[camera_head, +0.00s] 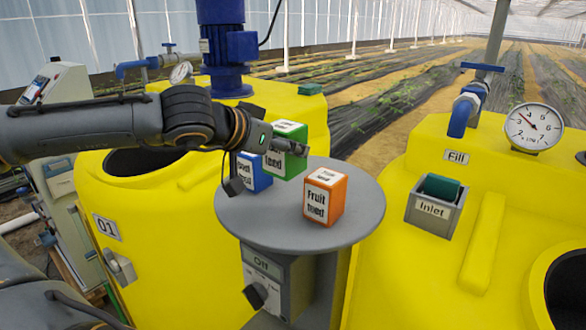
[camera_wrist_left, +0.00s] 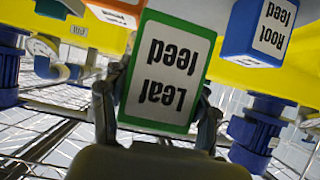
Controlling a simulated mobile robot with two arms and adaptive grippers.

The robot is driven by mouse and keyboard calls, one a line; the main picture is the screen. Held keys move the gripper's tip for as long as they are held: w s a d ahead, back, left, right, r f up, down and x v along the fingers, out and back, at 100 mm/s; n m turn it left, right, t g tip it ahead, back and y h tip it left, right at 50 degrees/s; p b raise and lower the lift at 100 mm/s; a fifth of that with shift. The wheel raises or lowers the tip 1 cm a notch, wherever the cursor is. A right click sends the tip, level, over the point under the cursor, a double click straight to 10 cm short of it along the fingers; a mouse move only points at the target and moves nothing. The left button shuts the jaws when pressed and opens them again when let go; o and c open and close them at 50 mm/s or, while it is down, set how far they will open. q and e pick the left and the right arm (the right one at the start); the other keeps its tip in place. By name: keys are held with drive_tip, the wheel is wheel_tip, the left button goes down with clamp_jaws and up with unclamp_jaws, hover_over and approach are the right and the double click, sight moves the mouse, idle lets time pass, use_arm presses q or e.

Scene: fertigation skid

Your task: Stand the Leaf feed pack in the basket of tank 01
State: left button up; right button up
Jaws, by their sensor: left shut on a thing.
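The Leaf feed pack (camera_head: 291,136), a green box with white labels, is at the far side of the round grey table (camera_head: 355,222). My left gripper (camera_head: 272,150) is shut on it; the wrist view shows one finger on each side of the pack (camera_wrist_left: 166,75), with the gripper (camera_wrist_left: 157,108) behind it. I cannot tell whether its base touches the table. Tank 01 (camera_head: 180,265) is the yellow tank at left, with a "01" plate and a dark round opening on top. I cannot make out its basket. My right gripper is not in view.
The blue Root feed pack (camera_head: 262,180) stands close beside the green one, partly behind my gripper. The orange Fruit feed pack (camera_head: 324,196) stands nearer the table's middle. A second yellow tank (camera_head: 415,280) with an "Inlet" box (camera_head: 432,210) is at right. A blue motor (camera_head: 226,48) rises behind.

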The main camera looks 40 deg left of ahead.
use_arm(q)
drive_tip(key=w+a+f, duration=0.1)
drive_tip(key=w+f, duration=0.1)
drive_tip(key=f, duration=0.1)
drive_tip(key=w+a+f+p, duration=0.1)
drive_tip(key=w+f, duration=0.1)
drive_tip(key=f, duration=0.1)
drive_tip(key=w+a+f+p, duration=0.1)
drive_tip(key=w+f, duration=0.1)
drive_tip(key=f, duration=0.1)
drive_tip(key=shift+a, duration=0.35)
drive_tip(key=shift+f, duration=0.4)
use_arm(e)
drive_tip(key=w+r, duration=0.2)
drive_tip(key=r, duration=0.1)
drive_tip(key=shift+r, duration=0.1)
use_arm(q)
drive_tip(key=shift+f, duration=0.15)
drive_tip(key=o, duration=1.5)
drive_tip(key=shift+c, duration=0.2)
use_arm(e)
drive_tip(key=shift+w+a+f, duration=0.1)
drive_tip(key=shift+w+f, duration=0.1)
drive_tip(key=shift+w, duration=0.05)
